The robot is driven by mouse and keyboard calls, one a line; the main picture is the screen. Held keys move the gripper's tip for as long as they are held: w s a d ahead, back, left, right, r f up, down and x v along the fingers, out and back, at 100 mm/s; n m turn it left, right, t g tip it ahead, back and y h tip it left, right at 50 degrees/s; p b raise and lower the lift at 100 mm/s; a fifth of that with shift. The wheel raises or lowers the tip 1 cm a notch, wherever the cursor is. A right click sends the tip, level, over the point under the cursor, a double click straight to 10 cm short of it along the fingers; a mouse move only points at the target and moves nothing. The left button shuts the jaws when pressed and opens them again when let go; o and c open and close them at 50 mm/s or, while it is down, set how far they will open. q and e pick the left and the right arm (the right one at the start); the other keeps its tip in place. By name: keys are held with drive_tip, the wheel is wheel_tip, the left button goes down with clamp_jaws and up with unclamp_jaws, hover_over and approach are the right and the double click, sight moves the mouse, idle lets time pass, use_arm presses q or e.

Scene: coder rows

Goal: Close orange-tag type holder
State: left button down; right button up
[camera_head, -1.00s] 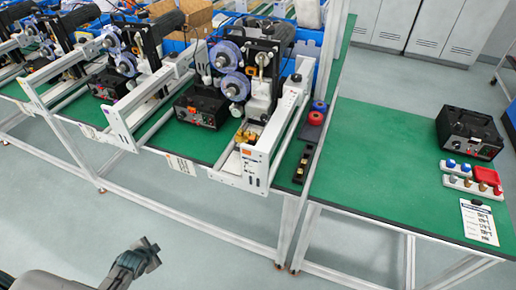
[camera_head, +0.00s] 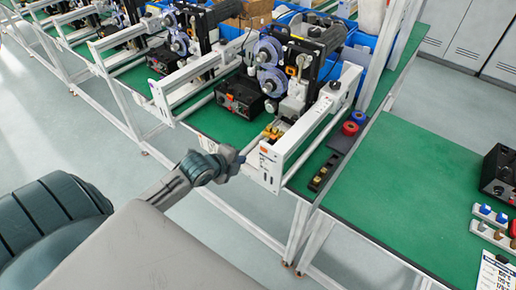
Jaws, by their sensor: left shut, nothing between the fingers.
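The coder (camera_head: 285,90) in the middle stands on the green table, with two blue-grey reels and a white frame. A small brass-coloured type holder (camera_head: 274,131) sits low at its front, by the inner side of the right white rail. Whether it is open is too small to tell. A small orange mark (camera_head: 264,146) shows on that rail's front end. My left gripper (camera_head: 235,161) is in front of the coder, just left of the rail's end and below the type holder in the picture. Its fingers look closed and empty, apart from the holder. My right gripper is out of view.
More coders (camera_head: 180,50) stand in a row to the left. A black tray (camera_head: 325,172), a red roll (camera_head: 350,128) and a blue roll (camera_head: 358,117) lie right of the rail. A black box (camera_head: 500,172) stands far right.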

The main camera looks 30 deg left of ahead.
use_arm(q)
drive_tip(key=p+x, duration=0.1)
drive_tip(key=x, duration=0.2)
drive_tip(key=p+x, duration=0.1)
drive_tip(key=x, duration=0.2)
drive_tip(key=shift+w+d+r, duration=0.1)
drive_tip(key=shift+w+r, duration=0.05)
drive_tip(key=shift+w, duration=0.2)
drive_tip(key=shift+w+r+p, duration=0.15)
drive_tip(key=shift+w+p, duration=0.2)
drive_tip(key=shift+w, duration=0.2)
drive_tip(key=shift+w+r+p, duration=0.15)
drive_tip(key=shift+w+p, duration=0.2)
drive_tip(key=shift+w, duration=0.2)
drive_tip(key=shift+w+d, duration=0.1)
drive_tip(key=shift+w, duration=0.45)
